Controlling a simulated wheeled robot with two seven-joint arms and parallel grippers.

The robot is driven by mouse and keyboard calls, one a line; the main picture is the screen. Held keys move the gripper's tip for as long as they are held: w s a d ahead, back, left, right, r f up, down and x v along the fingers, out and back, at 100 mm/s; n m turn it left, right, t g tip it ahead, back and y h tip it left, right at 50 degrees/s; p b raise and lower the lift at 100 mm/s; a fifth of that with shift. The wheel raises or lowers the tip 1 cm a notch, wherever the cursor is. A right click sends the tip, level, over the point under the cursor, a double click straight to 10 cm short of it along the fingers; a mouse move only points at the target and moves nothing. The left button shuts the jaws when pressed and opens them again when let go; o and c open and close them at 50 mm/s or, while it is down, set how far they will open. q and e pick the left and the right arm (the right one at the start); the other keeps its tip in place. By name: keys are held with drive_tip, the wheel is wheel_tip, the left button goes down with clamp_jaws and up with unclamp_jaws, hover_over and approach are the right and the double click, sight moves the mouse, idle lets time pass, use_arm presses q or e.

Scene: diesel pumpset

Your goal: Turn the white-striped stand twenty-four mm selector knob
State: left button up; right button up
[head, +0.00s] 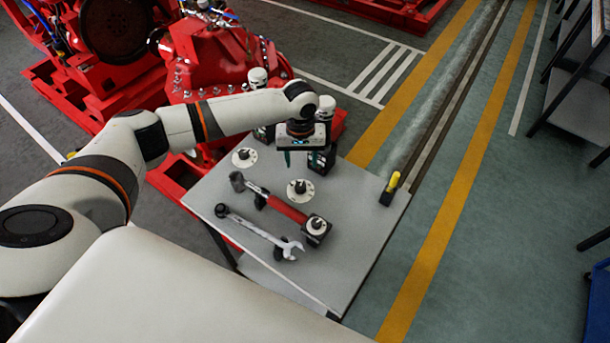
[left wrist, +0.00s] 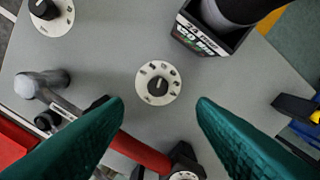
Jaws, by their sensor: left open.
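Three black knobs with white dials stand on or over a grey table. The middle selector knob (head: 300,187) has a pale pointer stripe and a round white dial with dark marks; it shows centrally in the left wrist view (left wrist: 158,86). A second knob (head: 244,154) is at the back left, and a third knob (head: 316,225) sits on a black block at the front. I cannot read which is twenty-four mm. My left gripper (head: 300,160) is open and empty above the table, its teal fingers (left wrist: 160,105) apart on either side of the middle dial in the wrist view. My right gripper is out of view.
A red-handled hammer (head: 283,207) and a wrench (head: 255,229) lie in front of the middle knob. A labelled black holder (left wrist: 207,32) stands close behind it. A yellow-topped black item (head: 390,190) is at the table's (head: 350,245) right edge. Red machinery (head: 210,55) stands behind.

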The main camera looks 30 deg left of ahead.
use_arm(q)
hover_over(300, 186)
drive_tip(key=f, duration=0.4)
drive_tip(key=shift+s+f, duration=0.2)
drive_tip(key=shift+f, duration=0.15)
drive_tip(key=f, duration=0.4)
drive_tip(key=shift+w+d+f, duration=0.1)
drive_tip(key=shift+w+f, duration=0.15)
drive_tip(key=shift+f, duration=0.65)
drive_tip(key=shift+s+f, duration=0.1)
drive_tip(key=shift+f, duration=0.05)
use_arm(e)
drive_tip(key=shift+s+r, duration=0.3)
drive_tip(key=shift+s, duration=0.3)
use_arm(q)
drive_tip(key=shift+c, duration=0.2)
drive_tip(key=c, duration=0.9)
drive_tip(key=shift+p, duration=0.3)
drive_tip(key=shift+c, duration=0.2)
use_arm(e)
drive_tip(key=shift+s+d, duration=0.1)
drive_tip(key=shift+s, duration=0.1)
